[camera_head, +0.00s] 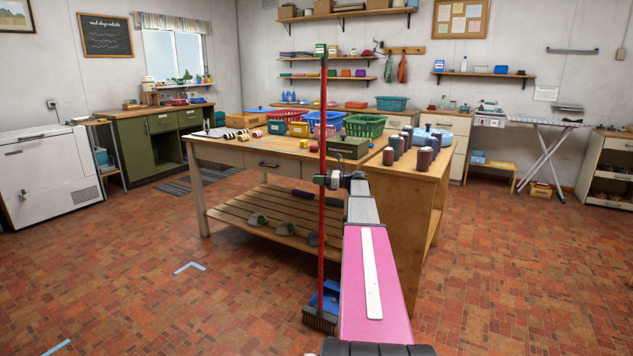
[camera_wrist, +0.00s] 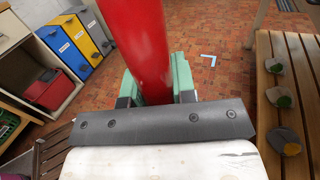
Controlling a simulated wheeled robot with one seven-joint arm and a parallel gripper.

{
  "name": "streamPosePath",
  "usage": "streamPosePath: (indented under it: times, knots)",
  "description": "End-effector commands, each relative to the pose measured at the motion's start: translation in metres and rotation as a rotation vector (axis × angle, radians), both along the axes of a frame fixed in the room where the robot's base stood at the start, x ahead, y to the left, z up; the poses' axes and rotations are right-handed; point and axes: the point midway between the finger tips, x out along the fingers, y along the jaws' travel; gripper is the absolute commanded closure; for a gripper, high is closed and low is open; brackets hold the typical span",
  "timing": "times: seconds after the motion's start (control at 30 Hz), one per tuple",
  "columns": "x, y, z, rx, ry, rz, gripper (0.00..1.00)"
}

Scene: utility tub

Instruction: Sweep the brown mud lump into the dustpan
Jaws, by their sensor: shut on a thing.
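A broom with a red handle (camera_head: 323,120) stands upright in front of the wooden table. Its bristle head (camera_head: 320,320) is down at the floor. My gripper (camera_head: 326,181) is shut on the red handle at about mid-height; in the wrist view the handle (camera_wrist: 143,35) sits between the green finger pads. A blue dustpan (camera_head: 329,297) lies on the floor just behind the broom head, partly hidden by it and by my pink arm. I cannot make out the brown mud lump in either view; it may be hidden by the broom head or my arm.
Blue tape (camera_head: 190,267) marks the floor at left. The tiled floor is open to both sides.

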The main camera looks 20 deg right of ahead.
Motion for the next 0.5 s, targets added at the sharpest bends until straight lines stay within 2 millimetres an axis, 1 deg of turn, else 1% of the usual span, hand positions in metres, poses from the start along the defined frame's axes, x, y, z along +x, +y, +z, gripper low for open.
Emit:
streamPosePath:
  times: [0.33, 0.5]
  knots:
    - [0.016, -0.020, 0.003, -0.007, -0.002, -0.002, 1.00]
    - [0.018, -0.023, 0.005, -0.006, -0.003, -0.001, 1.00]
